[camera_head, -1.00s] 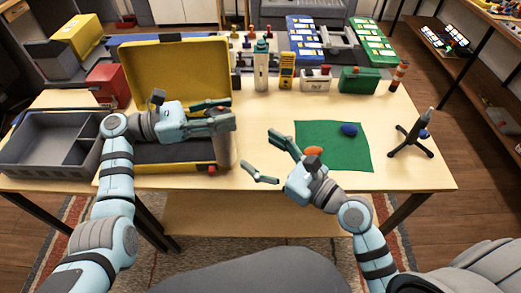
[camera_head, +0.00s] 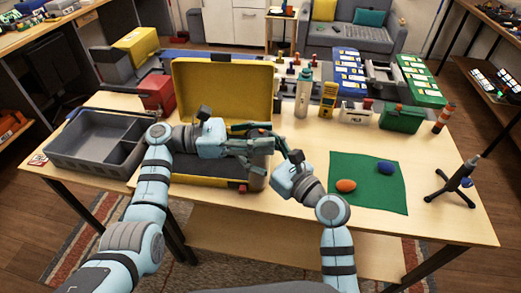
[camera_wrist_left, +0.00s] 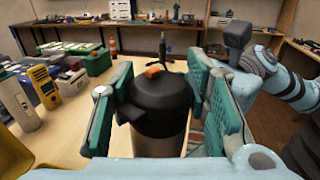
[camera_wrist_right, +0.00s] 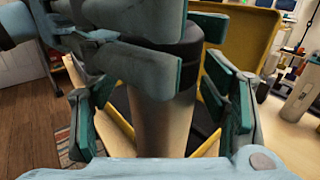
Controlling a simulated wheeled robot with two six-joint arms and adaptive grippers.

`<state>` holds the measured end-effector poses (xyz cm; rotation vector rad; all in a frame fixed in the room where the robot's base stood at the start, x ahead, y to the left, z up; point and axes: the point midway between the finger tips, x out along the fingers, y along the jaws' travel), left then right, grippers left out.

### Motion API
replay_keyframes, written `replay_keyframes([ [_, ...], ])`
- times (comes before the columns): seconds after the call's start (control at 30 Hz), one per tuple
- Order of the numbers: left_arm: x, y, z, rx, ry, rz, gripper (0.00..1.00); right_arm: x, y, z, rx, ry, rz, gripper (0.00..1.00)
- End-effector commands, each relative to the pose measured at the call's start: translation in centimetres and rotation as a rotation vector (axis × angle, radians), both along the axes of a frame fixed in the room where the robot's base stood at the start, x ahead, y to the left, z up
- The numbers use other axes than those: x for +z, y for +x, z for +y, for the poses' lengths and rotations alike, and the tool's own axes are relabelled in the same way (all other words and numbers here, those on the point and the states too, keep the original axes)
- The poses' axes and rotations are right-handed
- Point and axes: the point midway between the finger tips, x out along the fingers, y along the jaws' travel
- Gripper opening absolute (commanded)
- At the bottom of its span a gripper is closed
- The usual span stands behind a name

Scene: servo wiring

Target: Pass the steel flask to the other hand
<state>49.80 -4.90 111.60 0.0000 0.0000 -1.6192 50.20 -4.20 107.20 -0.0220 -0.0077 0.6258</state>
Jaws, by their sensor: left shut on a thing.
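My right gripper (camera_wrist_right: 165,100) is open around the flask's bare metal body (camera_wrist_right: 163,130), lower than the left fingers. Gaps show between its pads and the flask. In the head view the right fingers partly overlap the left ones. The flask's bottom is hidden in the right wrist view.
The yellow case (camera_head: 222,88) stands open behind the flask. A grey tray (camera_head: 72,160) is at the left. A green mat (camera_head: 365,195) with an orange and a blue lump lies right of my right arm, and a small tripod (camera_head: 452,185) stands beyond it. Bottles and boxes line the back.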

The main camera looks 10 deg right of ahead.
Motion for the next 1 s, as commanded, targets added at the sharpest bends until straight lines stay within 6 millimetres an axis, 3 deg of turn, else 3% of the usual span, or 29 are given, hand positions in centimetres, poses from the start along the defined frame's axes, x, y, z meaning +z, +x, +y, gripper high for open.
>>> replay_keyframes([
  [0.03, 0.1, 0.0, 0.0, 0.0, -0.001, -0.001, 0.0, 0.0, 0.0, 0.0, 0.0, 0.0, 0.0, 0.56],
  [0.37, 0.1, 0.0, 0.0, 0.001, -0.001, -0.002, 0.0, 0.0, 0.0, 0.0, 0.002, 0.001, 0.001, 0.03],
  [0.4, 0.1, 0.0, 0.0, 0.001, -0.002, -0.002, 0.46, 0.1, 0.0, 0.0, 0.002, 0.002, -0.001, 0.01],
  [0.53, 0.1, 0.0, 0.0, 0.001, -0.001, -0.001, 0.66, 0.1, 0.0, 0.0, 0.001, 0.002, -0.001, 0.01],
  [0.87, 0.0, 0.0, 0.2, 0.001, 0.0, 0.0, 0.66, 0.1, 0.0, 0.0, 0.0, 0.001, -0.002, 0.01],
  [1.0, -0.1, 0.2, 2.3, 0.002, 0.002, 0.0, 0.66, 0.1, 0.0, 0.0, 0.0, 0.001, -0.002, 0.01],
])
